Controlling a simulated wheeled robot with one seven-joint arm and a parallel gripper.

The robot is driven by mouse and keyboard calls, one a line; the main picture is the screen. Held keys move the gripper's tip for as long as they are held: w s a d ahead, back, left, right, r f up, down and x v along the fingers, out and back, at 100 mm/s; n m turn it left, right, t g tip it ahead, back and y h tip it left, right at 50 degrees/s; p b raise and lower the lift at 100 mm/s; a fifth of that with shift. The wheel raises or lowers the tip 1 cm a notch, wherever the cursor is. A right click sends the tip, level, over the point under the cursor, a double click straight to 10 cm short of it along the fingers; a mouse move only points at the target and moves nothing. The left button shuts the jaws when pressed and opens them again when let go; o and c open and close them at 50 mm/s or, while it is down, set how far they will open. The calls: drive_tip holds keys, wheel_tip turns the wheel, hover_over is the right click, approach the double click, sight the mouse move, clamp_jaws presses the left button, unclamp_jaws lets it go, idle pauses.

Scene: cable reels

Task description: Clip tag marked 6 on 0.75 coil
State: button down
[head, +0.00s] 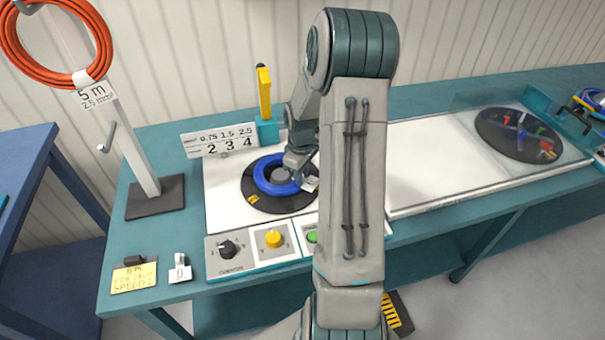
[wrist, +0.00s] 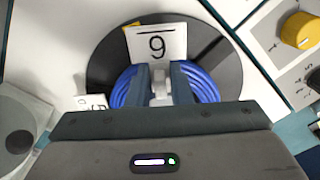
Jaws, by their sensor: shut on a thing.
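A blue coil (head: 263,180) lies on a black turntable disc (head: 285,206) set in the white bench top. In the wrist view the coil (wrist: 207,84) shows on both sides of my fingers. My gripper (wrist: 160,84) is shut on the clip of a white tag (wrist: 157,44). The tag's underlined digit appears upside down and reads as a 6 when turned round. The tag is over the coil's edge; I cannot tell whether its clip grips the coil. In the head view my gripper (head: 300,165) is over the coil's right side, partly hidden by my arm.
A sign (head: 220,143) shows 0.75, 1.5, 2.5 above 2, 3, 4. Another white tag (head: 180,272) stands near a yellow note (head: 134,277). Knobs (head: 272,239) line the front. An orange coil (head: 55,40) hangs at left. A second disc (head: 518,135) lies under a clear cover.

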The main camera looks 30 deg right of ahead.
drive_tip(key=shift+s+a+f, duration=0.1)
drive_tip(key=shift+s+f, duration=0.05)
drive_tip(key=shift+f, duration=0.15)
drive_tip(key=c, duration=1.2)
unclamp_jaws()
drive_tip(key=shift+a+f, duration=0.1)
drive_tip(key=shift+c, duration=0.2)
drive_tip(key=o, duration=0.4)
drive_tip(key=shift+c, duration=0.2)
drive_tip(key=shift+w, duration=0.2)
